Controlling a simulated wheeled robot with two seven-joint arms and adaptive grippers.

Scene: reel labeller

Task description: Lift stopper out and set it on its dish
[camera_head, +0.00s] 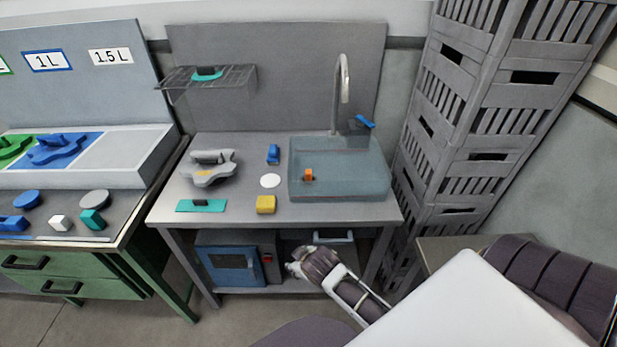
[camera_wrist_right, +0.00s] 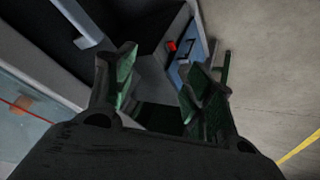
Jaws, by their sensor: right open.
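An orange stopper (camera_head: 308,175) stands in the left part of the grey-blue sink basin (camera_head: 350,181). A small round white dish (camera_head: 270,181) lies on the counter just left of the basin, with nothing on it. My right gripper (camera_head: 293,264) is low in front of the counter, below the basin and apart from the stopper and dish. In the right wrist view my gripper (camera_wrist_right: 162,82) has its fingers spread with nothing between them. My left gripper does not show.
A yellow block (camera_head: 265,204), a teal plate (camera_head: 201,206), a blue item (camera_head: 273,154) and a grey device (camera_head: 210,168) occupy the counter. A tap (camera_head: 343,80) rises behind the basin. A blue box (camera_head: 235,266) sits on the lower shelf. Grey crates (camera_head: 455,150) stand at right.

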